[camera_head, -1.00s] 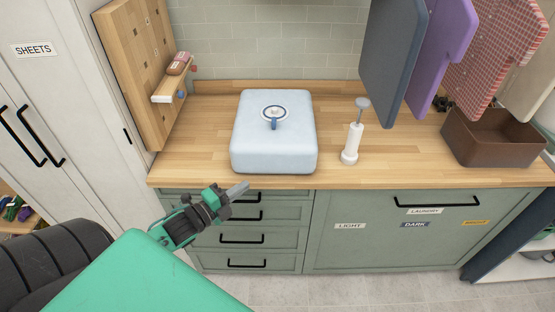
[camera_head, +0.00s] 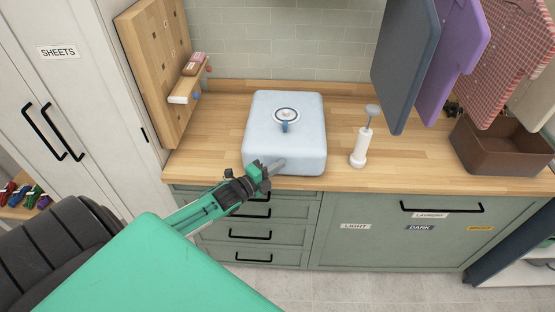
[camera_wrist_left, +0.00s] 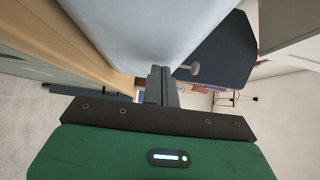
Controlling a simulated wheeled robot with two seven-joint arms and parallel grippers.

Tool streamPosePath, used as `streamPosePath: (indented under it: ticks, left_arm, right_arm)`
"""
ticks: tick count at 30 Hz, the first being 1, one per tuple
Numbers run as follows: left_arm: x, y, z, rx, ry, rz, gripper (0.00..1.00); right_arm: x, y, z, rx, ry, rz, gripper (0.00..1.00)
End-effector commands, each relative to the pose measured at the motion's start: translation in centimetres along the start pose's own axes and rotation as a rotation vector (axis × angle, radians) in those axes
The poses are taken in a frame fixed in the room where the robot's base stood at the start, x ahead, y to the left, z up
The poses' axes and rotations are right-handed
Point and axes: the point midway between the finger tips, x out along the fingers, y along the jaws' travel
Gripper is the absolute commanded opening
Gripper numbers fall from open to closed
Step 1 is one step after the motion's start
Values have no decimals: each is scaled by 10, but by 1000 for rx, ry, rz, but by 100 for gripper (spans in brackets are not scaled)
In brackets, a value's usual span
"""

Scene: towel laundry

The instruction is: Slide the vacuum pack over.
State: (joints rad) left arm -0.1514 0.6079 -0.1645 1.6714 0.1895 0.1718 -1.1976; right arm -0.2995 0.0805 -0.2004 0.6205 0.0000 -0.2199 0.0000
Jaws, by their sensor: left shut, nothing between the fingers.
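The vacuum pack (camera_head: 285,143) is a pale blue, puffy block with a round valve (camera_head: 286,115) and a blue tab on top. It lies flat on the wooden counter near its front edge. My left gripper (camera_head: 281,164) is shut and empty, with its fingertips at the lower front left of the pack. In the left wrist view the shut fingers (camera_wrist_left: 161,85) point at the pack's pale side (camera_wrist_left: 140,25); I cannot tell whether they touch it. My right gripper is not in view.
A white hand pump (camera_head: 360,146) stands right of the pack, close to it. A brown bin (camera_head: 500,158) sits farther right, under hanging cloths (camera_head: 405,65). A wooden pegboard (camera_head: 152,75) stands at the left. The counter (camera_head: 212,135) left of the pack is clear.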

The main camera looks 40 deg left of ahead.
Motion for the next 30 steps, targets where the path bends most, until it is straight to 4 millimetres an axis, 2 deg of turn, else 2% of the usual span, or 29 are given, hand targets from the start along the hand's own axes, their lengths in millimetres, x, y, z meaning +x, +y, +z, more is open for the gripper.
streamPosePath:
  ticks: [6,19,23,30]
  left_arm:
    - [10,0,10,-1,0,0,0]
    - [12,2,12,-1,0,0,0]
    - [22,4,22,3,1,-1,0]
    - [55,5,55,5,0,-3,0]
  right_arm:
    - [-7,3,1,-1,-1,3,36]
    - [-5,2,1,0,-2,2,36]
    - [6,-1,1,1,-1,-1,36]
    - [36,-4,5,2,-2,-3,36]
